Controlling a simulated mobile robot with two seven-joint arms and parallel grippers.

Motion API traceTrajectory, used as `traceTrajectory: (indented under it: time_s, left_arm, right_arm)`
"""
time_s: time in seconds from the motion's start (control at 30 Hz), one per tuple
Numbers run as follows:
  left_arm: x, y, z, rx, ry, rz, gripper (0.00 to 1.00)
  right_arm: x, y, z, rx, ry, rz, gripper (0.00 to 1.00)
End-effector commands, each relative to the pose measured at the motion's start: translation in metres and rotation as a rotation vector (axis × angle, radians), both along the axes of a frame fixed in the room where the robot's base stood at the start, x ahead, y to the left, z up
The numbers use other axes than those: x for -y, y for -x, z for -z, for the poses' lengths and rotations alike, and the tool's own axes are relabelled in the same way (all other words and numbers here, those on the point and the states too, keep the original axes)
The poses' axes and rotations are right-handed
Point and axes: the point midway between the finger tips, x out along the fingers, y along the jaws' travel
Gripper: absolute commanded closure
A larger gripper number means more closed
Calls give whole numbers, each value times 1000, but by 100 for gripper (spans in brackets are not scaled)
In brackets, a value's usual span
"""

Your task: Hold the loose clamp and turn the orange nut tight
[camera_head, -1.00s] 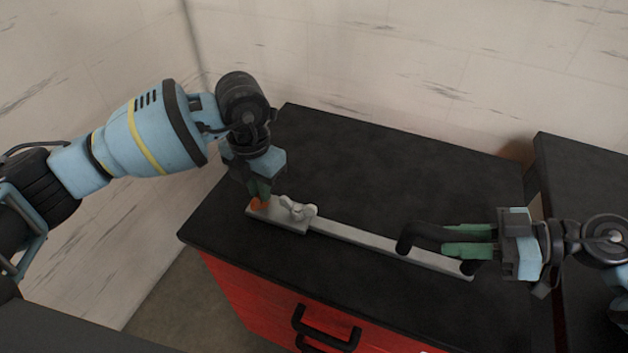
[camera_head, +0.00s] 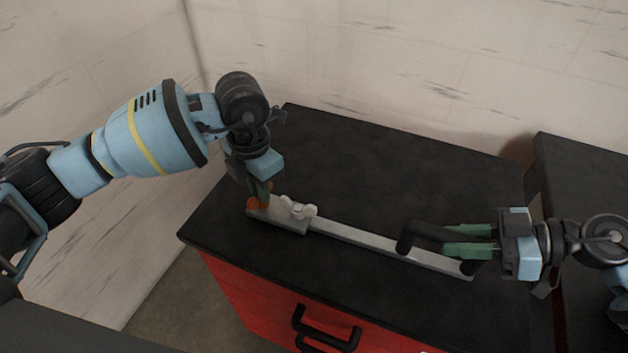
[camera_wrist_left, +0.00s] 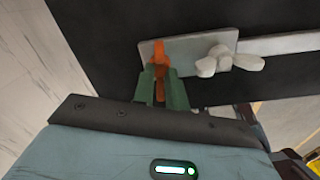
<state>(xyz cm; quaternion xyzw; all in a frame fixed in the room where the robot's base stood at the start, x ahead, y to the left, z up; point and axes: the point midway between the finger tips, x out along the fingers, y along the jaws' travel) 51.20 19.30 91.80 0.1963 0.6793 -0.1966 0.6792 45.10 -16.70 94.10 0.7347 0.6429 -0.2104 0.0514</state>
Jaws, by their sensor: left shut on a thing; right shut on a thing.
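The clamp is a long pale grey bar (camera_head: 360,240) lying on the black bench top, with a wider grey block (camera_head: 283,222) at its left end. The orange nut (camera_head: 252,203) is at the far left of that block. My left gripper (camera_head: 260,198) comes down from above and is shut on the nut; in the left wrist view the orange part (camera_wrist_left: 159,65) shows between its green fingers. A black bar handle (camera_head: 425,233) is at the clamp's right end. My right gripper (camera_head: 447,241) is shut on this handle from the right. The fingers hide part of the nut and handle.
A pale winged knob (camera_head: 297,207) stands on the block, right of the nut and close to my left gripper. The bench top (camera_head: 400,160) is clear behind the bar. A red drawer front (camera_head: 260,305) is below, and another black bench is at the right.

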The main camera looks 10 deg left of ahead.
Motion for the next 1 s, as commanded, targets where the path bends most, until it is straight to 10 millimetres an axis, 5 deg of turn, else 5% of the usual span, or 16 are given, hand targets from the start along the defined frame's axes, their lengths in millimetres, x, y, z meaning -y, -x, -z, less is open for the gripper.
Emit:
traceTrajectory:
  time_s: [1.0]
  left_arm:
    - [-1,-1,-1,2,-1,181,100]
  right_arm:
    - [1,0,1,-2,3,1,100]
